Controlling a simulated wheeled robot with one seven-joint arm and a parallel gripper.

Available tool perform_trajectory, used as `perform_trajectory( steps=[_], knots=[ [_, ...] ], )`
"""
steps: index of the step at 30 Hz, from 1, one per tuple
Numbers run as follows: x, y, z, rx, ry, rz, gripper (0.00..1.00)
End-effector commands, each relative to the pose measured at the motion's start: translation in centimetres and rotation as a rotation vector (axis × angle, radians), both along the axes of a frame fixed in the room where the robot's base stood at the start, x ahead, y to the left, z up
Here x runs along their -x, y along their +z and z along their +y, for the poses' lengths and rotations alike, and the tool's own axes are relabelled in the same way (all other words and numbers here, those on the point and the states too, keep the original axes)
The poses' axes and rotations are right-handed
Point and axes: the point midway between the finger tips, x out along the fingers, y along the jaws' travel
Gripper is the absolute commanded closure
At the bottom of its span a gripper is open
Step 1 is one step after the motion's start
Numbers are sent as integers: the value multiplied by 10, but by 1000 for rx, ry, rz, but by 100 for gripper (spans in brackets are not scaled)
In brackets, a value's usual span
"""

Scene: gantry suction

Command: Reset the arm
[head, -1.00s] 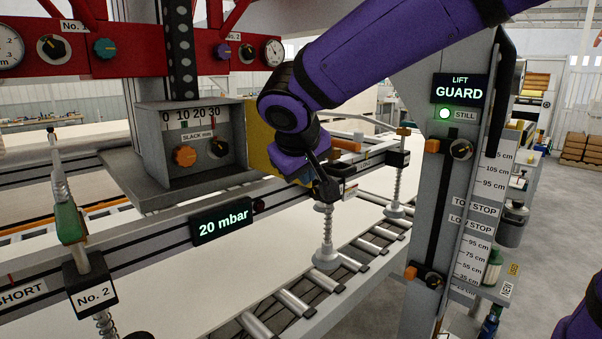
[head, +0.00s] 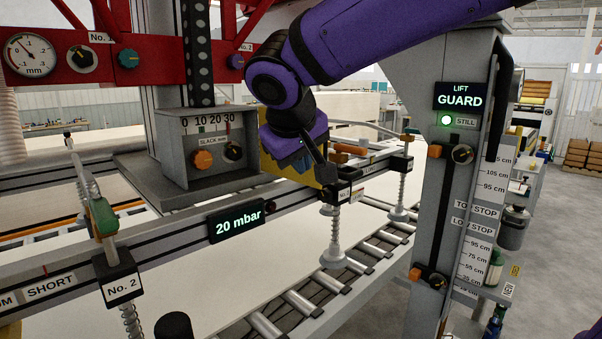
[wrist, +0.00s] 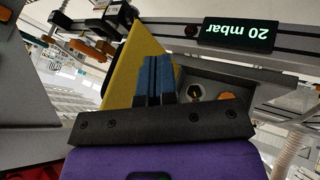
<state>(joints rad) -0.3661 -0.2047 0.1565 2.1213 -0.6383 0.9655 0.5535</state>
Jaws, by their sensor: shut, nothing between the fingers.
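My purple arm reaches in from the upper right in the head view. My gripper (head: 294,163) hangs below its wrist, above the gantry beam and to the right of the slack box (head: 205,150). In the wrist view the blue fingers of my gripper (wrist: 157,62) are together and empty. A yellow plate (wrist: 140,62) is close behind the fingers there. I cannot tell in the head view whether the fingers touch anything.
A display (head: 236,221) on the beam reads 20 mbar. Suction cups (head: 333,250) hang over the rollers. The grey guard post (head: 430,210) stands at right, with a green light (head: 447,120) by STILL. A green-handled valve (head: 103,216) is at left. Open floor lies far right.

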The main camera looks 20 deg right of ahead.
Motion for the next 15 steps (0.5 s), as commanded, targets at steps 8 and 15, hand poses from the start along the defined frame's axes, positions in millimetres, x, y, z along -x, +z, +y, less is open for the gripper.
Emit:
perform_trajectory(
  steps=[8,15],
  knots=[
    [19,29,9,0,1,-2,100],
    [26,33,5,-6,-5,3,100]
  ],
)
